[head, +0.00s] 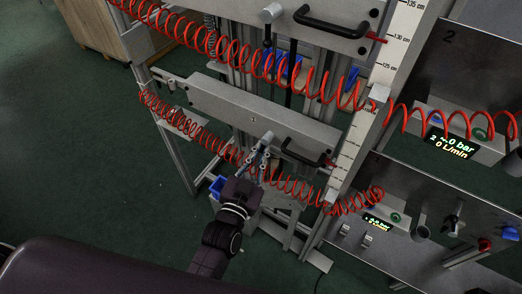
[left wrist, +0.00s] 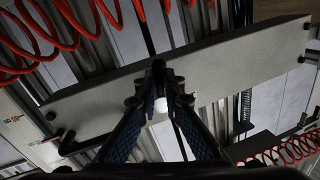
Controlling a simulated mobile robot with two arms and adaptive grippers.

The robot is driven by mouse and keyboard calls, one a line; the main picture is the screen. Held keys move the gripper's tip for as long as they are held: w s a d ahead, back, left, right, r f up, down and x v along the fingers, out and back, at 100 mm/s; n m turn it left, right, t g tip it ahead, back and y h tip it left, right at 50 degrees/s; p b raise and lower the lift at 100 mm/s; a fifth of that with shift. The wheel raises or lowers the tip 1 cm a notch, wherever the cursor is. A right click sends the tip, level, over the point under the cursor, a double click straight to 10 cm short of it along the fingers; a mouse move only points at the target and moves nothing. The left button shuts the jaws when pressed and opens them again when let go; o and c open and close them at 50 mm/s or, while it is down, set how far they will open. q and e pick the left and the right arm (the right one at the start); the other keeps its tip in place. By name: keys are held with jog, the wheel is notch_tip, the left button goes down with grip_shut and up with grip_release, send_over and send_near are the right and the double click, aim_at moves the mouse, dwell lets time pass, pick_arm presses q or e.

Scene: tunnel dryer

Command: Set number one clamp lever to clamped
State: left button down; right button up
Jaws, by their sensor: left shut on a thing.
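The lower grey clamp plate (head: 215,100) hangs on the metal frame and carries a small mark, likely a 1. It also crosses the left wrist view (left wrist: 95,95). Its clamp lever (head: 267,137) is at the plate's lower edge, mostly hidden by my gripper. My left gripper (head: 259,156) comes up from below and is shut on the lever. In the left wrist view the two fingers (left wrist: 160,82) close together, and a pale round knob (left wrist: 160,104) shows between them. My right gripper is not in view.
A black handle (head: 302,152) is just right of the lever. Red coiled hoses (head: 190,130) run close around the plate. An upper plate (head: 235,12) has its own lever (head: 271,14). Panels with displays (head: 372,221) stand at right. Green floor is free at left.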

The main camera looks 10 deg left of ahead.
pick_arm(q)
jog(key=shift+d+r+n+p, duration=0.15)
jog(key=shift+n+p, duration=0.45)
jog(key=shift+p, duration=0.2)
jog(key=shift+s+d+f+n+g+p, duration=0.15)
jog(key=shift+d+f+n+g+p, duration=0.15)
jog(key=shift+n+p, duration=0.4)
jog(key=c, duration=2.1)
grip_release()
jog(key=shift+r, duration=0.1)
jog(key=s, duration=0.4)
jog(key=s+a, duration=0.1)
jog(key=s, duration=0.3)
jog(key=s+a, duration=0.1)
jog(key=s, duration=0.3)
jog(key=shift+r, duration=0.3)
